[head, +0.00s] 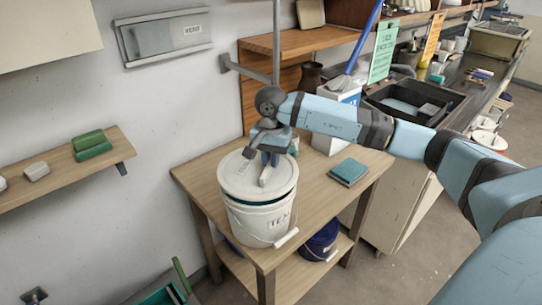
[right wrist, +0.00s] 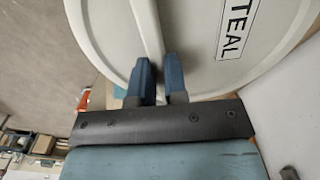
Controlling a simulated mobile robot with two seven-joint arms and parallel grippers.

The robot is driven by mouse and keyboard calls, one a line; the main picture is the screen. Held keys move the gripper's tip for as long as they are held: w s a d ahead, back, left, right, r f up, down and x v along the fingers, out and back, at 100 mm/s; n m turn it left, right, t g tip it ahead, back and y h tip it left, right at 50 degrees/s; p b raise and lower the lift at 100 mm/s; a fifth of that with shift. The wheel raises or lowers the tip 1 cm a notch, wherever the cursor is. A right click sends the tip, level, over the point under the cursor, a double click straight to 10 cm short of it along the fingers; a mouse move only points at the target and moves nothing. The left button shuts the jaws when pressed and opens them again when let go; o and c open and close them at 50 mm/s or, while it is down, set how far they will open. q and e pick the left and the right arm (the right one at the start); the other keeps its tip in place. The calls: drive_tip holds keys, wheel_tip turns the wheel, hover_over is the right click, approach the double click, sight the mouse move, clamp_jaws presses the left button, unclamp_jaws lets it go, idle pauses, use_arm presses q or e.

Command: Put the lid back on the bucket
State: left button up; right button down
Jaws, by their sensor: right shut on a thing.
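The round white lid (head: 232,180) is over the mouth of the white bucket (head: 258,222) on the wooden table. A dark teal band shows between lid and bucket at the front right, so the lid looks slightly raised or tilted there. My right gripper (head: 259,167) comes down from above and is shut on the lid's raised middle ridge. In the right wrist view, the blue fingers (right wrist: 158,66) are at the ridge of the lid (right wrist: 195,45), beside its TEAL label. Whether the far rim touches the bucket is hidden. My left gripper is out of view.
The bucket's wire handle with white grip (head: 286,238) hangs at the front. A teal box (head: 349,172) lies right of the bucket on the table (head: 316,199). A blue bucket (head: 320,240) stands on the lower shelf. A wall shelf (head: 70,172) is at left.

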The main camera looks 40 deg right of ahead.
drive_tip(key=shift+w+f, duration=0.1)
drive_tip(key=shift+f, duration=0.2)
drive_tip(key=shift+r, duration=0.1)
idle(0.7)
drive_tip(key=shift+f+b, duration=0.35)
drive_tip(key=shift+b, duration=0.35)
drive_tip(key=shift+f+b, duration=0.5)
drive_tip(key=shift+b, duration=0.35)
idle(1.2)
idle(0.3)
drive_tip(key=c, duration=0.6)
unclamp_jaws()
drive_tip(key=shift+r, duration=0.15)
